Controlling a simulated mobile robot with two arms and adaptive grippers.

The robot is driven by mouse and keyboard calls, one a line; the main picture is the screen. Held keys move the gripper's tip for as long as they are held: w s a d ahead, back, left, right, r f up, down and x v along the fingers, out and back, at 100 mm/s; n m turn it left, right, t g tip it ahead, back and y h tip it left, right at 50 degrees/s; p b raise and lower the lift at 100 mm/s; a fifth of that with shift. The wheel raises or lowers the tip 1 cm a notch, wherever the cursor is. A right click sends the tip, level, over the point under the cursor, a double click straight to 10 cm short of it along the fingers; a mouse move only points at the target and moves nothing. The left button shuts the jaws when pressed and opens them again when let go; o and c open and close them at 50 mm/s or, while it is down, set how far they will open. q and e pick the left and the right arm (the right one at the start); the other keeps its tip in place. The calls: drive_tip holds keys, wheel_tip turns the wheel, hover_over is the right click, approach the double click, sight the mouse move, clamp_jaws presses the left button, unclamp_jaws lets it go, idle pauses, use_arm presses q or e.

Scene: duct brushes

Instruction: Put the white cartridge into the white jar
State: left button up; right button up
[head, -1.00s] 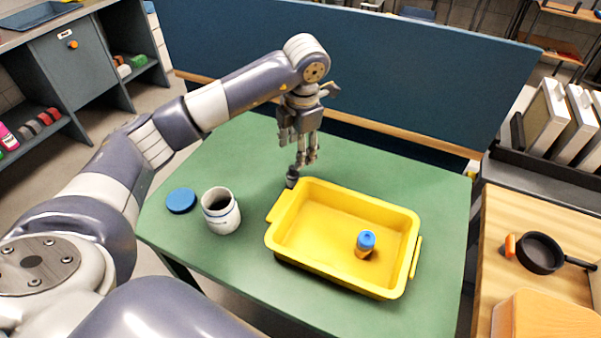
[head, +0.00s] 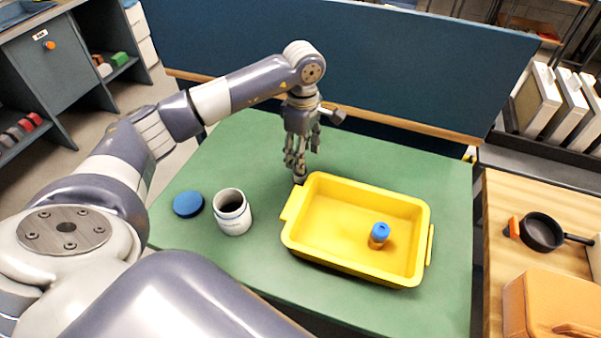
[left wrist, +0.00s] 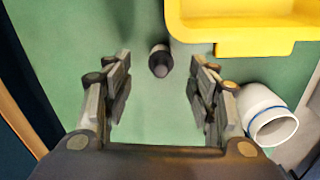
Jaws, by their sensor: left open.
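The white jar (head: 233,214) stands upright and open on the green table, left of the yellow tray; it also shows at the right of the left wrist view (left wrist: 268,116). A small dark-topped cartridge (left wrist: 160,61) stands by the tray's corner; its body colour is hard to tell, and in the head view it is mostly hidden under my fingers. My left gripper (head: 300,165) points down over it, open. In the left wrist view the cartridge lies between the lines of the fingers (left wrist: 160,90), ahead of the tips and apart from them. My right gripper is not in view.
The yellow tray (head: 290,236) holds an orange cartridge with a blue cap (head: 379,235). A blue lid (head: 187,204) lies left of the jar. A blue panel (head: 350,70) stands behind the table.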

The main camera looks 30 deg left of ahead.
use_arm(q)
drive_tip(key=f, duration=0.1)
drive_tip(key=f+p, duration=0.1)
drive_tip(key=f, duration=0.3)
drive_tip(key=shift+s+a+p, duration=0.15)
drive_tip(key=shift+a+p, duration=0.15)
drive_tip(key=shift+p, duration=0.05)
drive_tip(key=shift+f, duration=0.25)
drive_tip(key=shift+c, duration=1.1)
drive_tip(key=c, duration=1)
drive_tip(key=shift+r, duration=0.1)
drive_tip(key=shift+c, duration=0.2)
